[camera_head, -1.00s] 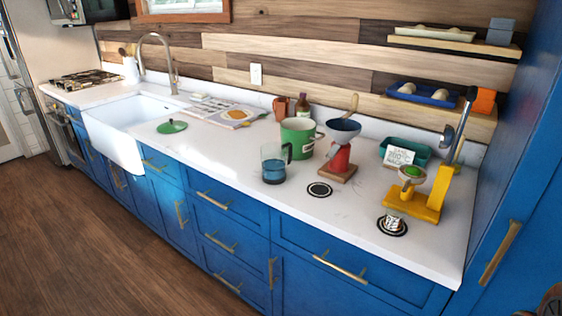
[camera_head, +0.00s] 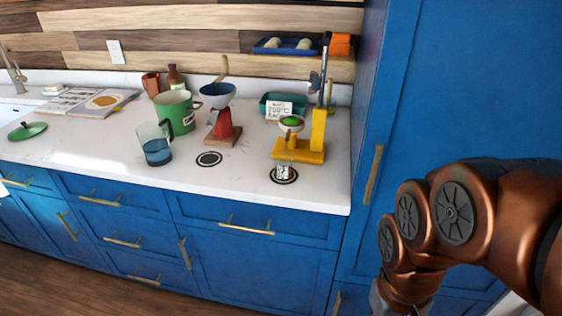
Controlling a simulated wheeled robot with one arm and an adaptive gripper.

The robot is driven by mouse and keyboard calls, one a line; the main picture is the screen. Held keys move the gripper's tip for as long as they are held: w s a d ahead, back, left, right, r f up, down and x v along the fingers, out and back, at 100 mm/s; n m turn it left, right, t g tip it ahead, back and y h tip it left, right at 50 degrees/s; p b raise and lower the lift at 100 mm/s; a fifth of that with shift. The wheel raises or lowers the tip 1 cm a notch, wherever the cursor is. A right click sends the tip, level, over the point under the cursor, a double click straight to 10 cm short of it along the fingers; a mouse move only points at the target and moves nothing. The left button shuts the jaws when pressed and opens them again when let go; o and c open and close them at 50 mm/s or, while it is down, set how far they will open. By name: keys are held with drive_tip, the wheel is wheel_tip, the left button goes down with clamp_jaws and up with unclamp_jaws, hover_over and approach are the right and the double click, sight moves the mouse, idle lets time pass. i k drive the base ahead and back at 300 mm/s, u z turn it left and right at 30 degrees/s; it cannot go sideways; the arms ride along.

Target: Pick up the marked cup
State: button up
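A small cup with a black-and-white pattern (camera_head: 283,172) stands on a black ring mark on the white counter, in front of the yellow press. A larger green cup (camera_head: 172,112) with a handle and a small label stands farther left and back. I cannot tell for certain which one the task calls marked. My copper arm comes in at the lower right, in front of the tall blue cabinet, well apart from both cups. My gripper's fingers are out of the frame, below its bottom edge.
A clear jug with a blue base (camera_head: 158,152), a red grinder with a blue funnel (camera_head: 221,122), a yellow press (camera_head: 316,135) and a teal bin with a sign (camera_head: 270,106) stand nearby. A second ring mark (camera_head: 209,159) is empty. The tall blue cabinet (camera_head: 420,100) bounds the counter's right end.

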sight(283, 159)
drive_tip(key=z, duration=2.2)
drive_tip(key=k, duration=1.8)
drive_tip(key=u, duration=2.4)
drive_tip(key=i, duration=1)
drive_tip(key=z, duration=0.05)
